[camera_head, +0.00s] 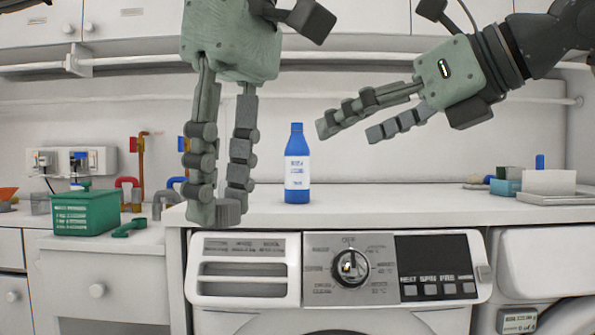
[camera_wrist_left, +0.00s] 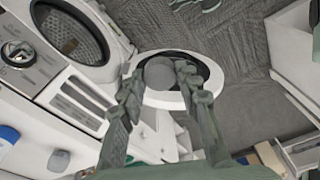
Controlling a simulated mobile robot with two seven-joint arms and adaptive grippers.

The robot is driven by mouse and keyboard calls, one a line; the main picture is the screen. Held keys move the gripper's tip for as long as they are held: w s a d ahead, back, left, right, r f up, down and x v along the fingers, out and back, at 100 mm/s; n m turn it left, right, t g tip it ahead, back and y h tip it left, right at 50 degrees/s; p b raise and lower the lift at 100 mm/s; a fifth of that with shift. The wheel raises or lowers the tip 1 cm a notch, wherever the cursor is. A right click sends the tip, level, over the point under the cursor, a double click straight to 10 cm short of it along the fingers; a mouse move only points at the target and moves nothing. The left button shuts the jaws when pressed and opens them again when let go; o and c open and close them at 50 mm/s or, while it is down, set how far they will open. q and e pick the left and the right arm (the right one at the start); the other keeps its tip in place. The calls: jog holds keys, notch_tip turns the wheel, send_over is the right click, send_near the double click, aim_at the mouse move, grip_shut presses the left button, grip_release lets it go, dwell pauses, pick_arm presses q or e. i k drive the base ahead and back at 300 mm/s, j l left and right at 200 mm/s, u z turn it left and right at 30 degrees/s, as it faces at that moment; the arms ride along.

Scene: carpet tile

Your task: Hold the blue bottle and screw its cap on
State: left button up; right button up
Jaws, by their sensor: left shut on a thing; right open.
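The blue bottle (camera_head: 297,165) stands upright on the white counter, with a white label and a narrow blue top. My left gripper (camera_head: 216,212) points down to the left of the bottle, in front of the counter edge. It is shut on a grey round cap (camera_head: 230,211), which also shows between the fingertips in the left wrist view (camera_wrist_left: 159,72). My right gripper (camera_head: 346,131) is open and empty, reaching in from the right. Its fingers slant down toward the bottle, right of its top, and appear apart from it.
The white counter (camera_head: 420,202) is clear around the bottle. Below it is a washing machine (camera_head: 335,270). A white box (camera_head: 548,183) and small items lie at the right end.

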aim_at(296, 151)
jog(key=i, duration=1.1)
